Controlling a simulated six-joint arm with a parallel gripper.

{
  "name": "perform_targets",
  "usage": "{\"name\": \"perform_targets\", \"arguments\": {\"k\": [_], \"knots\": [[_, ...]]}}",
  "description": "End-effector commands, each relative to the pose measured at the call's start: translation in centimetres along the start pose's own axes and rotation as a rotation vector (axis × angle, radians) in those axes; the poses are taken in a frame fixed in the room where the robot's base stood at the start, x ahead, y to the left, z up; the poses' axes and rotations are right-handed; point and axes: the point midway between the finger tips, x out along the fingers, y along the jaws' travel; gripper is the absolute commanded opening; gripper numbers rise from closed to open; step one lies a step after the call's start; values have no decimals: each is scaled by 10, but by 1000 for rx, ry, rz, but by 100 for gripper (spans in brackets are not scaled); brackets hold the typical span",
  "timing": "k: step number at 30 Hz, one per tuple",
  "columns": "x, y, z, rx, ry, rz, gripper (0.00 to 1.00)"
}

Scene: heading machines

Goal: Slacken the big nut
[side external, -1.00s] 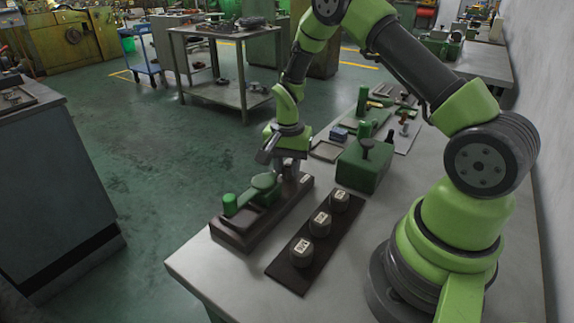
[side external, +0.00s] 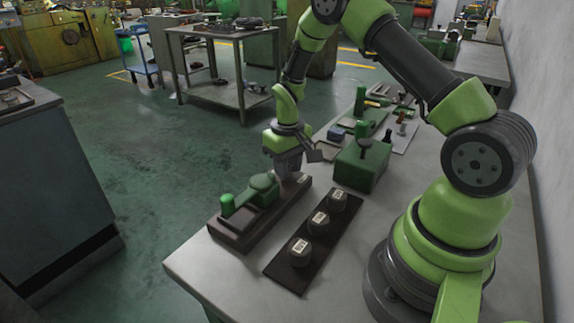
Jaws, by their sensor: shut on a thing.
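My gripper (side external: 289,166) points down at the far right end of a dark fixture block (side external: 233,236) on the bench. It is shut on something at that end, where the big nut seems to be. The nut itself is hidden by the fingers, so I cannot see its shape or how it sits.
A dark strip (side external: 279,267) with several labelled round black pieces lies in front. A green box with a black knob (side external: 361,165) stands right of my gripper. Behind are trays and small tools (side external: 385,128). The bench's front left corner is clear.

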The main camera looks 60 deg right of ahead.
Motion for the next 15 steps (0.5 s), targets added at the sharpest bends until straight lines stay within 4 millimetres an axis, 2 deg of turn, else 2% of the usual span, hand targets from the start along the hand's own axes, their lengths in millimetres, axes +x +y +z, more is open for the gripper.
{"name": "perform_targets", "arguments": {"k": [15], "knots": [[0, 3, 0, -482, -1, -1, 4]]}}
